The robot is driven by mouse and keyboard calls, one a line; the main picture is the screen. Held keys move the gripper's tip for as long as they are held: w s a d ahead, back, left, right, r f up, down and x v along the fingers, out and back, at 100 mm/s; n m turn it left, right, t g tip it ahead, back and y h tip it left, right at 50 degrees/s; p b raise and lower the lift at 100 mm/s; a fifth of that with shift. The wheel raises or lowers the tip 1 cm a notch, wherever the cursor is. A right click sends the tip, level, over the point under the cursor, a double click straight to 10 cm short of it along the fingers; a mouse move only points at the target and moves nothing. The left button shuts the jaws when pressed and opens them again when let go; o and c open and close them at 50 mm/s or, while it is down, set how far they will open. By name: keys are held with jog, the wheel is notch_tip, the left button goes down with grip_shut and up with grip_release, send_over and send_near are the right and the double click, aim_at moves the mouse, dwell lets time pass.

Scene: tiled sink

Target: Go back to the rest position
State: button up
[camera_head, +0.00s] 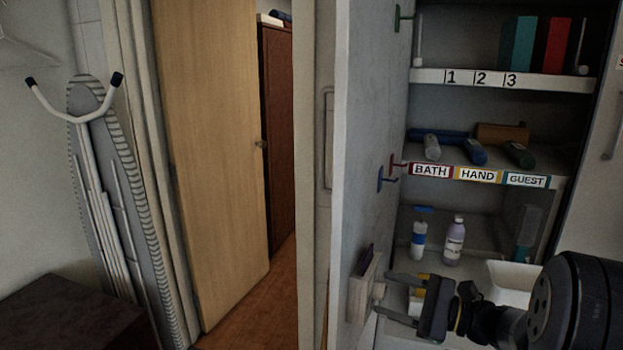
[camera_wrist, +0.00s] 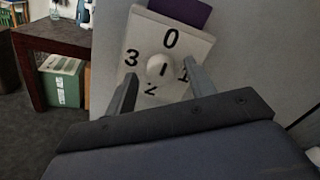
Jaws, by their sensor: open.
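My gripper (camera_head: 388,297) is open in front of a pale box with a round knob on the side of the cabinet panel in the head view. In the wrist view, the two fingers of my gripper (camera_wrist: 158,90) stand on either side of the white knob (camera_wrist: 160,68), with gaps visible beside it. The dial plate (camera_wrist: 135,45) carries the numbers 0, 1, 2 and 3 around the knob. A mark on the knob points roughly downward. A purple piece (camera_wrist: 182,12) sticks out above the plate. Whether the fingers touch the knob is hard to tell.
An open cabinet has a shelf labelled 1 2 3 (camera_head: 500,80) and one labelled BATH, HAND, GUEST (camera_head: 480,174). Bottles (camera_head: 454,241) stand below. Coloured hooks (camera_head: 387,178) stick out from the panel. A wooden door (camera_head: 215,150) and an ironing board (camera_head: 150,245) are at left.

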jog(key=shift+s+d+m+p, duration=0.2)
jog(key=shift+d+m+p, duration=0.2)
jog(key=shift+m+p, duration=0.5)
jog(key=shift+s+d+m+p, duration=0.2)
jog(key=shift+d+m+p, duration=0.2)
jog(key=shift+m+p, duration=0.5)
jog(key=shift+s+d+m+p, duration=0.2)
jog(key=shift+d+m+p, duration=0.2)
jog(key=shift+m+p, duration=0.5)
